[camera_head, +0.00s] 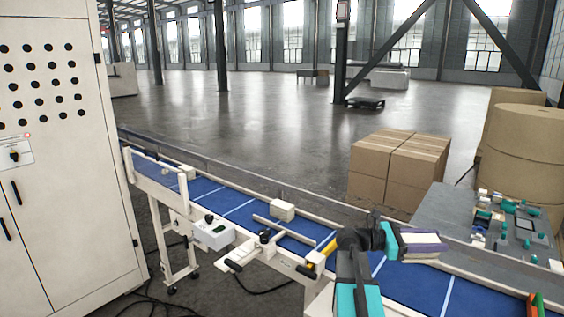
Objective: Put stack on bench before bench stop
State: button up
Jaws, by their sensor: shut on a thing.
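My gripper (394,240), on a black and teal arm, is shut on a small stack (424,239) with a pale top and dark purple sides. It holds the stack over the right part of a long blue bench (408,283) with cream side rails and white cross lines. The stack looks level and apart from the blue surface, but its exact height is unclear. A cream bar (284,230) lies slantwise on the bench left of my gripper; I cannot tell whether it is the bench stop. The fingertips are partly hidden by the stack.
A cream block (282,210) and a control box (214,234) are at the bench's left part. A grey table (440,208) with several teal and white items stands behind right. Cartons (398,168) and a big kraft roll (525,135) stand beyond. A cabinet (60,180) is left.

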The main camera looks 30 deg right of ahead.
jog(key=w+a+f+n+t+h, duration=0.1)
jog(key=w+a+f+n+t, duration=0.1)
jog(key=w+a+t, duration=0.4)
jog(key=w+a+f+n+t+h, duration=0.1)
jog(key=w+a+f+n, duration=0.15)
jog(key=w+a, duration=0.7)
jog(key=w+a+f+n+t+h, duration=0.1)
jog(key=w+a+f+n+t, duration=0.25)
jog(key=a, duration=0.65)
jog(key=w+a+f+n+t+y, duration=0.15)
jog(key=a+t, duration=0.25)
jog(key=a, duration=0.6)
jog(key=w+a+f+n+t+y, duration=0.1)
jog(key=w+a+f+n+t, duration=0.15)
jog(key=a, duration=0.75)
jog(key=w+a+f+n+t+y, duration=0.2)
jog(key=w+a+t, duration=0.15)
jog(key=a, duration=0.65)
notch_tip(320, 180, down, 12)
jog(key=b, duration=1.3)
jog(key=shift+s+f, duration=0.25)
jog(key=shift+s, duration=0.15)
jog(key=shift+t, duration=0.25)
jog(key=shift+a, duration=0.1)
